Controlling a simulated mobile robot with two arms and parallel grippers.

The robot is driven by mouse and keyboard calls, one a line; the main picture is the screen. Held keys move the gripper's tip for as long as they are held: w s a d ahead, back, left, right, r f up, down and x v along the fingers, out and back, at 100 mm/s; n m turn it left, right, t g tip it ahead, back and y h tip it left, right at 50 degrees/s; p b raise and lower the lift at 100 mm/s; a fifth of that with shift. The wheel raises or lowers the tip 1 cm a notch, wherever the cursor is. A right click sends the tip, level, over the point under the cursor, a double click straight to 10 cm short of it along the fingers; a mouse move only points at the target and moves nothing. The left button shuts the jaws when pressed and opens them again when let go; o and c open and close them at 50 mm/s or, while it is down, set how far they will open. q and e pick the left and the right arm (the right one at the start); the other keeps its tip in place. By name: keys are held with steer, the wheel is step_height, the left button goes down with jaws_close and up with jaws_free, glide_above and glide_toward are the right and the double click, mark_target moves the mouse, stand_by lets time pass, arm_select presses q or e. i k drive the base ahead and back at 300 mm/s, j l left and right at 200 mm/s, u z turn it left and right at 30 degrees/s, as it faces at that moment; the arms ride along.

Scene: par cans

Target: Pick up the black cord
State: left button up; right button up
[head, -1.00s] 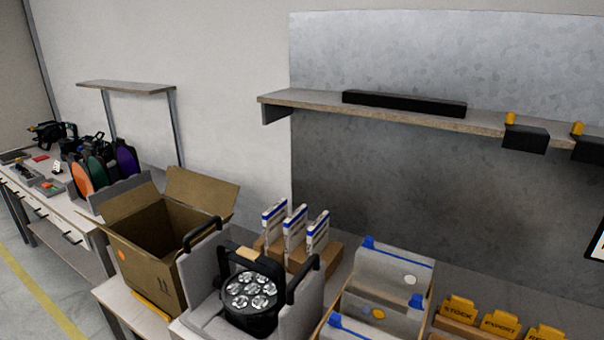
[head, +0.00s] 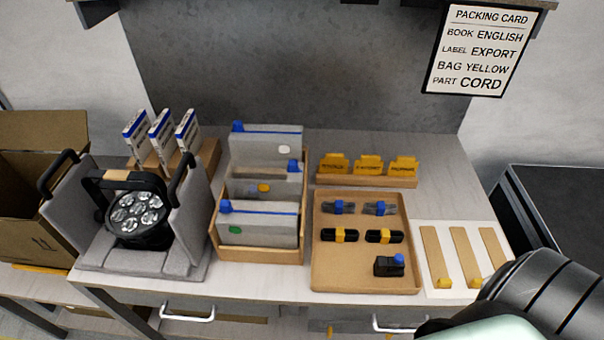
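A tan tray (head: 360,281) on the bench holds several small parts. Two black bundles with yellow bands lie in its middle row, a left one (head: 326,235) and a right one (head: 396,238); they look like the black cords, but the detail is too small to be sure. Two dark pieces with blue bands, a left one (head: 328,208) and a right one (head: 388,209), lie in the row behind. A black block (head: 386,268) with a blue knob sits at the tray's front right. Neither of my grippers shows; part of my arm fills the lower right corner.
A black stage light (head: 134,215) sits in grey foam at left, beside an open carton (head: 28,205). A wooden bin (head: 259,254) of bags adjoins the tray. A white board (head: 446,262) with wooden strips is right. A packing card (head: 481,50) reads "PART CORD".

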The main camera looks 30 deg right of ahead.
mark_target(341, 235)
steer(key=z, duration=1.25)
steer(key=l+u, duration=0.45)
steer(key=k+l+u, duration=0.15)
steer(key=l+u, duration=0.3)
steer(key=l, duration=0.15)
